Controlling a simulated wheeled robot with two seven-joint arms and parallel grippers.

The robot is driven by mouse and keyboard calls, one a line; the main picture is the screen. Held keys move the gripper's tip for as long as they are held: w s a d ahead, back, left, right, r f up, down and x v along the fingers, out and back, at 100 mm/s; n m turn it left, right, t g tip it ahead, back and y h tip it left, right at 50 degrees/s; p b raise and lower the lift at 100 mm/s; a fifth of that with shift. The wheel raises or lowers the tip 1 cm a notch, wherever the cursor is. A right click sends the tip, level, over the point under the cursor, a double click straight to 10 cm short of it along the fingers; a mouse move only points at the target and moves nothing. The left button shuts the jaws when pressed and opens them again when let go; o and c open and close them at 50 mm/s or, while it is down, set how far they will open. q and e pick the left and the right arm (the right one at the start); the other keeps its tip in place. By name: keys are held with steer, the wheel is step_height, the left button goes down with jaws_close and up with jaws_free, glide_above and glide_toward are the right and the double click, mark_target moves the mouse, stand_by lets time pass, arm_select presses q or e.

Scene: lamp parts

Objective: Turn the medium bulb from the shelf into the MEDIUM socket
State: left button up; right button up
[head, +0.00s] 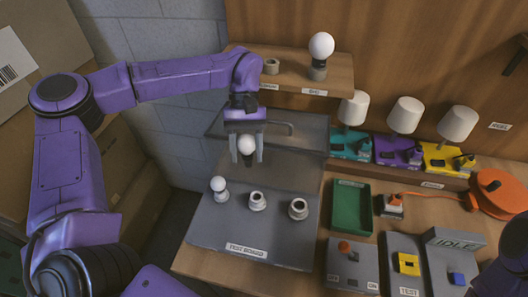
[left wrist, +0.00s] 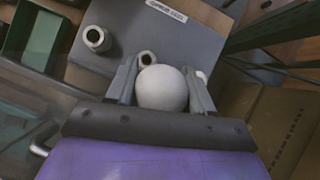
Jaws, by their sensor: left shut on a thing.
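My left gripper (head: 246,155) is shut on a white round bulb (head: 247,144), held upright above the grey test board (head: 220,236). In the left wrist view the bulb (left wrist: 162,88) sits between the two fingers and hides its own base. The board carries a row of sockets. The left one holds a small white bulb (head: 218,184). The middle socket (head: 257,201) and the right socket (head: 298,208) are empty. I cannot read size labels on the sockets. My right gripper is out of view.
The wooden shelf (head: 330,77) holds a large bulb (head: 321,46) in a holder and an empty holder (head: 271,66). Right of the board are a green tray (head: 352,207), switch boxes (head: 352,262) and an orange cord reel (head: 497,190). Several lamps (head: 405,116) stand behind.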

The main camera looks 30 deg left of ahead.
arm_select(q)
steer(key=s+a+f+n+t+h+p, duration=0.1)
steer(key=s+a+n+t+h, duration=0.1)
steer(key=s+n, duration=0.3)
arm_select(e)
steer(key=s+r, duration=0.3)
arm_select(q)
steer(key=w+d+f+n+t+h+b, duration=0.1)
steer(key=w+d+f+n+t+b, duration=0.2)
steer(key=n, duration=0.7)
steer(key=d+f+t+b, duration=0.1)
steer(key=d+f+t, duration=0.1)
steer(key=d+f, duration=0.1)
steer(key=shift+f+n+t, duration=0.3)
steer(key=shift+f+t, duration=0.1)
steer(key=shift+f, duration=0.1)
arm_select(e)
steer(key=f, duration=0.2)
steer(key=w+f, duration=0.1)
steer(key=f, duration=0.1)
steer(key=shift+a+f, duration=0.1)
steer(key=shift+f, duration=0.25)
arm_select(q)
steer(key=shift+s, duration=0.1)
steer(key=shift+d, duration=0.1)
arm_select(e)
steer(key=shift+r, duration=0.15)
arm_select(q)
steer(key=shift+f, duration=0.1)
